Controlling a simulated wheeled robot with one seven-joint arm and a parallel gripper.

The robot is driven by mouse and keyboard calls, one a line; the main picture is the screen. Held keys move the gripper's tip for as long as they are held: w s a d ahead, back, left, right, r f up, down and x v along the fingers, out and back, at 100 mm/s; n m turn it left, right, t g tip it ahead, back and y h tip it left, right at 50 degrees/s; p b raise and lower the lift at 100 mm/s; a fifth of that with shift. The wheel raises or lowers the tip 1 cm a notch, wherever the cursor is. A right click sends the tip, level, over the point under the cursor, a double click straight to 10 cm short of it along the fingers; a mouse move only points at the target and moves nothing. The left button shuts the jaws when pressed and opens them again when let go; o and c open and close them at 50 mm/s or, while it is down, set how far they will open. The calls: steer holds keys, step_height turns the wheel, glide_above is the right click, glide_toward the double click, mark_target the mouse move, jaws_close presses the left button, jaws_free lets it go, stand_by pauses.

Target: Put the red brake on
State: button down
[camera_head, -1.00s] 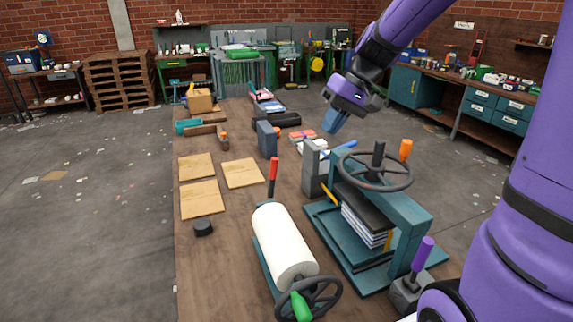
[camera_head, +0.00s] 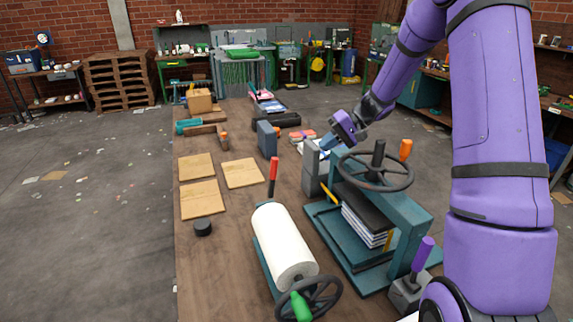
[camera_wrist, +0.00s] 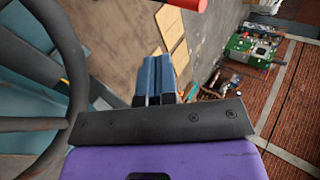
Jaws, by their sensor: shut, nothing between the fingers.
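The red-handled lever (camera_head: 273,170), the only red handle I see, stands nearly upright beside the white roller (camera_head: 283,243). Its red grip (camera_wrist: 188,4) is cut off by the top edge of the wrist view. My gripper (camera_head: 325,143) is above the far side of the book press, to the right of and beyond the red lever, and apart from it. Its blue fingers (camera_wrist: 155,72) are together with nothing between them. The foot of the lever is partly hidden behind the roller.
The teal press with its dark handwheel (camera_head: 376,172) stands close by my gripper; the wheel's rim also fills the left of the wrist view. Orange (camera_head: 405,150), purple (camera_head: 422,254) and green (camera_head: 301,307) handles stand around it. Wooden boards (camera_head: 201,199) lie left on the table.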

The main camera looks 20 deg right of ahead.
stand_by(0.3)
glide_toward(273, 177)
steer(key=shift+w+a+f, duration=0.95)
steer(key=shift+a+f, duration=0.55)
steer(key=shift+a, duration=0.15)
steer(key=shift+a, duration=0.1)
